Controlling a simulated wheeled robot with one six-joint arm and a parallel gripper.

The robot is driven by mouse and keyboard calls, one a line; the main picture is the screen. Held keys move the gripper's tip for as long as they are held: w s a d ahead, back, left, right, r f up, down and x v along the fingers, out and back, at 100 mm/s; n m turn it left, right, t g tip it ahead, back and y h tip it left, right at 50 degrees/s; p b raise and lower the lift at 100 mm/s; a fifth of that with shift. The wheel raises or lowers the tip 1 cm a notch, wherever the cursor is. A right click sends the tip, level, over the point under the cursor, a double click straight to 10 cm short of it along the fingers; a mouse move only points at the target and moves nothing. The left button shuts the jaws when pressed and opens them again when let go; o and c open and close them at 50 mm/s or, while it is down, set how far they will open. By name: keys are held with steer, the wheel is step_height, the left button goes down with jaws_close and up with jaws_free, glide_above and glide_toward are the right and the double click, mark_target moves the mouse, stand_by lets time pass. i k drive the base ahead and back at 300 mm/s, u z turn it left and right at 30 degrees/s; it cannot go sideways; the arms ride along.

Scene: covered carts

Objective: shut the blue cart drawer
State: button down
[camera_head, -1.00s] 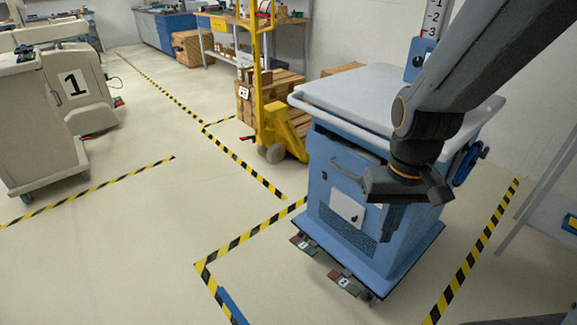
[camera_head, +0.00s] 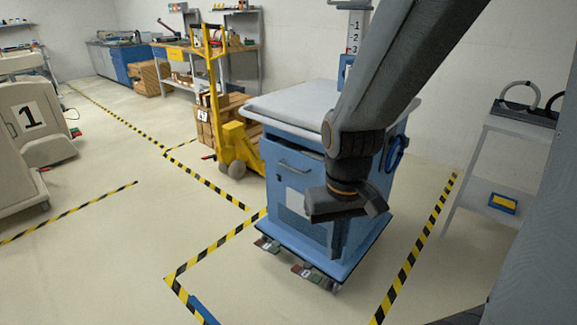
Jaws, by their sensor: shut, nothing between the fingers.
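The blue cart (camera_head: 270,205) stands right of centre under a grey cover (camera_head: 290,108). Its drawer (camera_head: 283,158) is at the top of the front face, with a bar handle (camera_head: 296,167). A dark gap shows above the drawer front; how far it stands out is hard to tell. My gripper (camera_head: 338,252) is shut and empty, pointing down in front of the cart's right part. It and my arm hide the right end of the drawer and part of the front. I cannot tell whether it touches the cart.
Yellow-black floor tape (camera_head: 219,243) surrounds the cart. A yellow pallet truck (camera_head: 236,145) with wooden boxes stands behind left. A grey shelf table (camera_head: 515,127) is at right. A beige machine (camera_head: 35,120) stands far left. The floor at front left is clear.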

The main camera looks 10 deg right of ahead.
mark_target(287, 154)
steer(key=z, duration=0.5)
steer(key=i, duration=1)
